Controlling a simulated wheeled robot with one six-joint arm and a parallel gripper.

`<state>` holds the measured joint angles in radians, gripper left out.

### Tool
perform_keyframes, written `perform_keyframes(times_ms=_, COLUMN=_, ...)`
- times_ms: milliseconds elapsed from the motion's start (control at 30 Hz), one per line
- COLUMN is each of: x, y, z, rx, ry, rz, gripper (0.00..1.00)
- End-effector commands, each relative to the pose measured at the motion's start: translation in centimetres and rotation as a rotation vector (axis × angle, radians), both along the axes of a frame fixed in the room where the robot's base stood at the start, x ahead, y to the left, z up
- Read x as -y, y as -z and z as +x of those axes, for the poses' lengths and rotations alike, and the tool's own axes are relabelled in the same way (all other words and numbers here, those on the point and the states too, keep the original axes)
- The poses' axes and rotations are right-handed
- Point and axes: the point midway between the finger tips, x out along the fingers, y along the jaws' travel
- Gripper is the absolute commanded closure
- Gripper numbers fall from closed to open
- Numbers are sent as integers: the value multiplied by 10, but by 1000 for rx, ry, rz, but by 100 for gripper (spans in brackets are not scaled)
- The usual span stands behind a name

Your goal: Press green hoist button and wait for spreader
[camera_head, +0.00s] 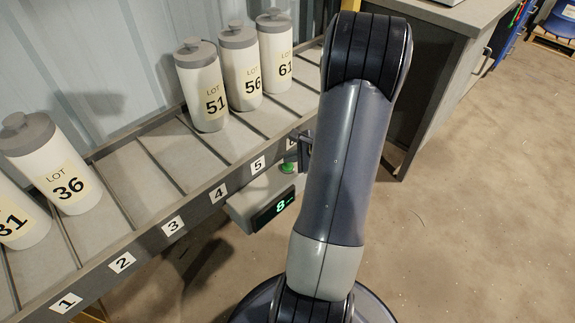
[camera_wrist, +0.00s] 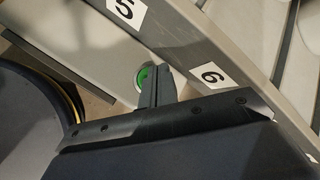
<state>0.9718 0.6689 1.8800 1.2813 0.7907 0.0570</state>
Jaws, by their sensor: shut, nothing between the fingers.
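The green button (camera_head: 288,168) sits on top of a grey box (camera_head: 243,209) fixed at the front edge of the shelf, below the labels 5 and 6. In the wrist view the green button (camera_wrist: 144,77) is partly covered by my fingers. My gripper (camera_head: 300,157) is shut and empty, right at the button. In the wrist view my gripper (camera_wrist: 161,76) overlaps the button's right side; I cannot tell whether it touches or presses it. The box's display (camera_head: 273,208) shows a green 8 with small unreadable marks. I see nothing that I can identify as a spreader.
White jars stand in the shelf's slots, among them LOT 36 (camera_head: 58,170), LOT 51 (camera_head: 203,85), LOT 56 (camera_head: 240,68) and LOT 61 (camera_head: 274,50). The shelf's front rail (camera_head: 147,244) carries numbers. A grey cabinet (camera_head: 455,80) stands behind my arm.

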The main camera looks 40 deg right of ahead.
Motion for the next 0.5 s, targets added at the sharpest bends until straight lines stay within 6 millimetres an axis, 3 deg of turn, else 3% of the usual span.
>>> perform_keyframes(times_ms=500, x=0, y=8, z=0, rx=0, ry=0, rz=0, gripper=100)
